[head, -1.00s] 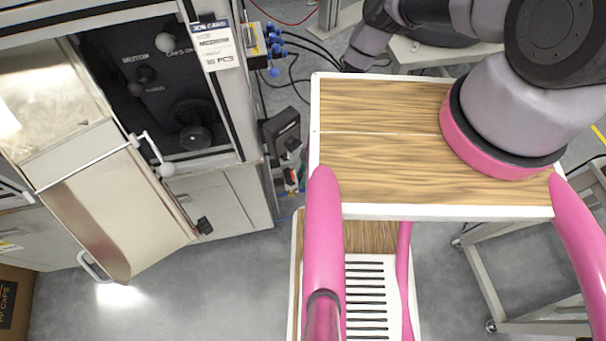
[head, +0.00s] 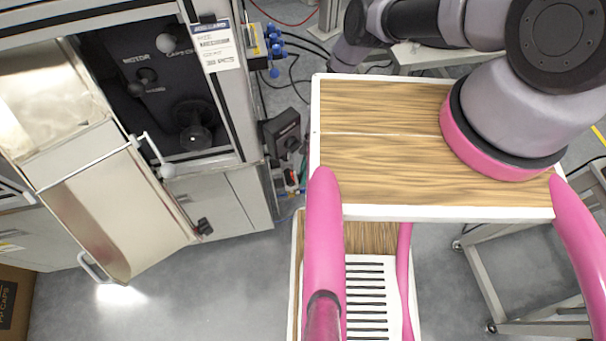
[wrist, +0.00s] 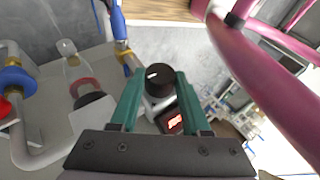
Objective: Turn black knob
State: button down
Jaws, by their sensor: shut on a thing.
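The black knob (wrist: 159,79) with a white pointer mark shows in the middle of the wrist view. It sits between the green fingertips of my gripper (wrist: 156,84), which are shut on it from both sides. A small box with a lit red display (wrist: 174,122) is just below and to the right of the knob. In the head view my gripper does not show; only my arm runs off at the top. I cannot make out this knob in the head view.
In the wrist view, a pale pipe with blue and red fittings (wrist: 17,81) is at left, with a red-rimmed part (wrist: 86,90) beside it. In the head view, a machine with a dark control panel (head: 150,95) and a metal chute (head: 115,215) stands at left.

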jog(key=shift+c, duration=1.9)
grip_release()
jog(key=v, duration=1.1)
